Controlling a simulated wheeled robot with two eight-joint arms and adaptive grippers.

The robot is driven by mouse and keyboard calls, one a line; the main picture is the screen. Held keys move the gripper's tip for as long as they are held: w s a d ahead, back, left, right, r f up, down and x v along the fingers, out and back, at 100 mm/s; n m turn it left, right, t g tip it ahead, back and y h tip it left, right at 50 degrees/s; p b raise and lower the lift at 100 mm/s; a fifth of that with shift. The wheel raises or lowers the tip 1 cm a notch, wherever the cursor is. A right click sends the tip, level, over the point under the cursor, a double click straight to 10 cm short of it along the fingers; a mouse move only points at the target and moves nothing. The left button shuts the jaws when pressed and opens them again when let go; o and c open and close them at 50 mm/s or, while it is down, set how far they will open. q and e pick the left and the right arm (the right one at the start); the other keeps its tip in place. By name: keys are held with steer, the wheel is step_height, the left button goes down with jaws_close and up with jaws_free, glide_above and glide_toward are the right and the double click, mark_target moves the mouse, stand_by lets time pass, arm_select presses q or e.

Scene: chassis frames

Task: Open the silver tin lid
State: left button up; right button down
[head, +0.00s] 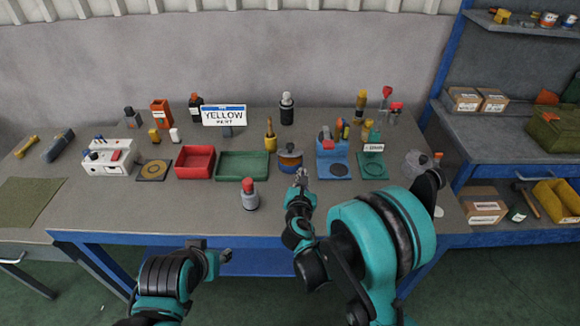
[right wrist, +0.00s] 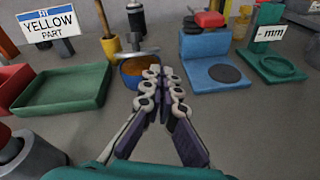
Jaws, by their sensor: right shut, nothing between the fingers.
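A grey, silver-looking round container (head: 416,163) stands at the right end of the table in the head view, close to my right arm. I cannot make out its lid clearly. My right gripper (head: 302,176) is well to its left, over the table's front half. In the right wrist view its fingers (right wrist: 164,78) are together and empty, in front of a blue round pot with orange inside (right wrist: 133,78). That pot (head: 290,160) also shows in the head view, just behind the gripper. My left gripper (head: 225,257) is low, in front of the table edge; its fingers are too small to read.
A red tray (head: 195,174), a green tray (head: 220,166) and a blue stand (head: 334,171) line the table's middle. A grey bottle with a red cap (head: 249,195) stands left of my right gripper. The front left of the table is clear.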

mark_target(290, 148)
steer(key=a+f+n, duration=0.1)
steer(key=a+n, duration=0.1)
steer(key=a+f+n+t+y, duration=0.1)
steer(key=f+n, duration=0.1)
steer(key=shift+w+a, duration=0.2)
steer(key=shift+a, duration=0.15)
steer(key=shift+w, duration=0.2)
steer(key=w, duration=0.3)
steer(key=w+f, duration=0.1)
steer(key=w, duration=0.2)
steer(key=w+b, duration=0.1)
steer(key=w, duration=0.2)
steer(key=shift+w+f, duration=0.15)
steer(key=shift+f, duration=0.05)
